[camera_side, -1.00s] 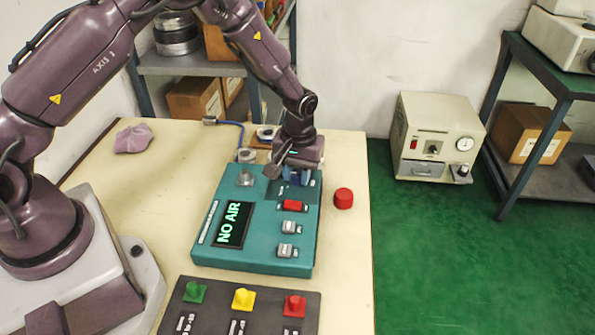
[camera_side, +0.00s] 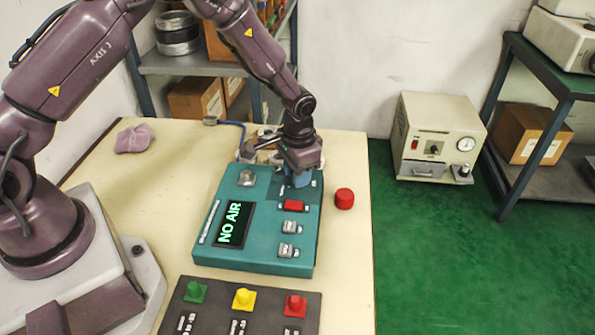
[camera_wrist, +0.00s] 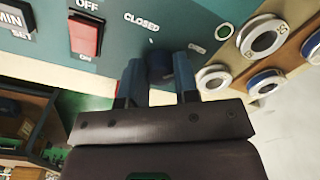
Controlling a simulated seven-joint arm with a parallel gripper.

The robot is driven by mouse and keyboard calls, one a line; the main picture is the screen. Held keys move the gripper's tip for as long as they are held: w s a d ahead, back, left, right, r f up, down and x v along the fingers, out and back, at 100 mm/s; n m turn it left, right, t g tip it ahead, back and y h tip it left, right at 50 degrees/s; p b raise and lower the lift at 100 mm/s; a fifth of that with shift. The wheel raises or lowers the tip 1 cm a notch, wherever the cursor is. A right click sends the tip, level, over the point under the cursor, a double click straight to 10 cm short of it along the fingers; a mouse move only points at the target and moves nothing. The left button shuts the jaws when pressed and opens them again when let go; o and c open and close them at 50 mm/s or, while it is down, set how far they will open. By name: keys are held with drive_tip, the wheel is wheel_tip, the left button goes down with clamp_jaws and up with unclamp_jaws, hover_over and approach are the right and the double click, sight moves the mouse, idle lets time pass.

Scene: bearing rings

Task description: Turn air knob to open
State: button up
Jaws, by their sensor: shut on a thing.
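The dark blue air knob (camera_wrist: 158,66) sits on the teal panel (camera_side: 222,254), between the CLOSED and OPEN labels in the wrist view. My gripper (camera_wrist: 160,80) is shut on it, one blue-padded finger on each side. In the side view my gripper (camera_side: 301,180) points down at the far right part of the panel and hides the knob. The knob's exact pointing direction is hard to read. The panel's display (camera_side: 233,225) reads NO AIR.
A red rocker switch (camera_side: 293,206) and two grey switches are on the panel near my gripper. A red round cap (camera_side: 344,199) stands right of the panel. Metal rings (camera_wrist: 263,40) lie close by. A dark block with coloured knobs (camera_side: 243,299) is in front.

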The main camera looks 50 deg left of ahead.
drive_tip(key=shift+m, duration=0.3)
drive_tip(key=o, duration=0.9)
drive_tip(key=shift+r, duration=0.15)
drive_tip(key=r, duration=1.2)
drive_tip(key=shift+d+r, duration=0.2)
drive_tip(key=shift+r, duration=0.15)
drive_tip(key=shift+s, duration=0.1)
